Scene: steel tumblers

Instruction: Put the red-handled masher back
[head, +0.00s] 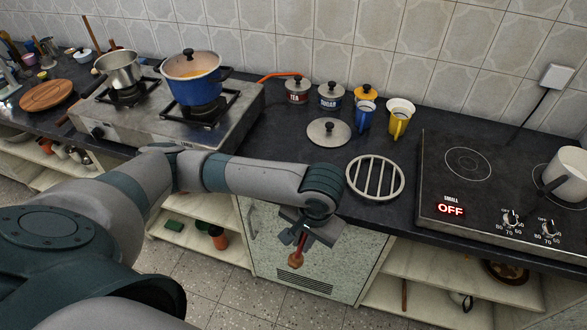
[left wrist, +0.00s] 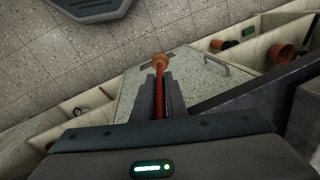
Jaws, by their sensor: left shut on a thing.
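My left gripper (head: 304,232) hangs in front of the counter's front edge, above the floor. It is shut on a thin red handle with a rounded orange-brown end, which appears to be the red-handled masher (head: 296,259). The handle points down and slightly left. In the left wrist view the masher (left wrist: 159,88) sticks out between the two dark fingers of the gripper (left wrist: 160,84), rounded end outermost. The rest of the masher is hidden by the gripper. My right gripper is not in view.
A round slotted trivet (head: 375,178) and a steel lid (head: 328,132) lie on the dark counter near my left forearm. A blue pot (head: 195,85) and a steel pot (head: 120,70) stand on the stove. A hotplate (head: 500,185) is at right. Open shelves (head: 195,222) lie below.

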